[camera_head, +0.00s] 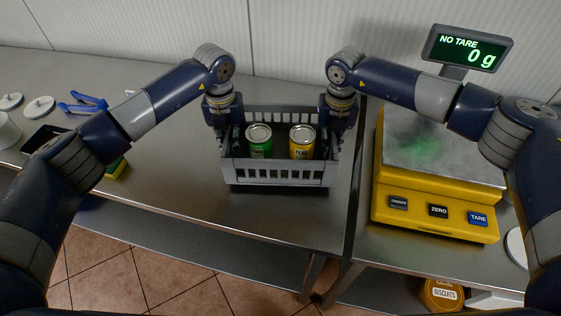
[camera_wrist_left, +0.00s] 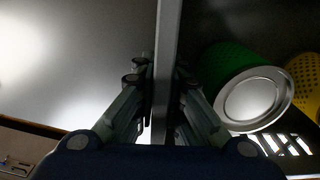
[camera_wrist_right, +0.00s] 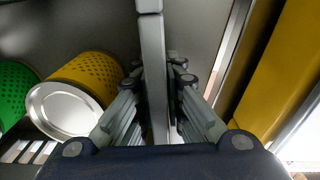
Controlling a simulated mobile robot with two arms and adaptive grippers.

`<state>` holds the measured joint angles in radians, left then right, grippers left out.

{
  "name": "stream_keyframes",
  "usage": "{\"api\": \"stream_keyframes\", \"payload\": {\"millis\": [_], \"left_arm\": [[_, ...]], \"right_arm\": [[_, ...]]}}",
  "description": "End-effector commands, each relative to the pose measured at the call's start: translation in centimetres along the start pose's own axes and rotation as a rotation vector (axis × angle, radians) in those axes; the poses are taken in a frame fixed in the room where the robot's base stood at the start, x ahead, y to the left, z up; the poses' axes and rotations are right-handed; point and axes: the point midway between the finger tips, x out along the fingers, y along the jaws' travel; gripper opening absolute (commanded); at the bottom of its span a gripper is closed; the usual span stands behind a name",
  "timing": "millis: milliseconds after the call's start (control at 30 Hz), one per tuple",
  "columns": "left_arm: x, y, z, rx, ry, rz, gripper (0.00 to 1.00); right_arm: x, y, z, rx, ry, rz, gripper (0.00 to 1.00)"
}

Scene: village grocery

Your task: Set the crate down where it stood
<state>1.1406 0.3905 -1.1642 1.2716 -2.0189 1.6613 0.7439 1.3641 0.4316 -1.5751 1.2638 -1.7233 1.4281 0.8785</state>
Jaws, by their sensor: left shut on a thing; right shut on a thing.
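The grey slatted crate (camera_head: 278,173) is at the middle of the steel counter in the head view. Whether its base touches the counter I cannot tell. A green can (camera_head: 259,142) and a yellow can (camera_head: 302,142) stand inside it. My left gripper (camera_head: 226,139) is shut on the crate's left wall; that wall runs between its fingers in the left wrist view (camera_wrist_left: 164,85). My right gripper (camera_head: 335,139) is shut on the right wall, which also shows in the right wrist view (camera_wrist_right: 153,75). The fingertips are partly hidden by the wrists in the head view.
A yellow scale (camera_head: 436,212) stands to the right, its display (camera_head: 468,48) reading 0 g. Blue-handled pliers or a similar tool (camera_head: 84,102) and white lids (camera_head: 39,107) lie at the left. The counter around the crate (camera_head: 190,200) is clear. A gap separates the two counters.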

Motion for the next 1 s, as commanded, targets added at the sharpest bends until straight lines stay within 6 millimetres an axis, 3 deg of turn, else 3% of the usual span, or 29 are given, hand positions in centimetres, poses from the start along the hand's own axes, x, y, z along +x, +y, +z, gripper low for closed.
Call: {"api": "stream_keyframes", "payload": {"millis": [200,233,300,733,1000], "left_arm": [[1.3,0.0,0.1,0.000,-0.002,0.000,0.00],[1.1,0.0,0.0,-0.001,0.000,0.001,0.17],[1.0,0.1,0.0,-0.001,0.000,0.001,0.30],[0.3,0.0,0.1,0.000,-0.002,0.000,0.30],[-4.9,0.0,0.1,0.001,-0.004,0.000,0.30]], "right_arm": [[1.3,0.0,0.1,0.001,-0.002,0.000,0.00],[1.1,-0.1,0.0,0.001,-0.001,-0.001,0.17],[1.0,-0.1,0.0,0.001,0.000,-0.001,0.30],[1.0,0.0,0.0,0.000,0.000,0.000,0.30],[1.0,0.0,0.0,0.000,0.000,0.000,0.30]]}}
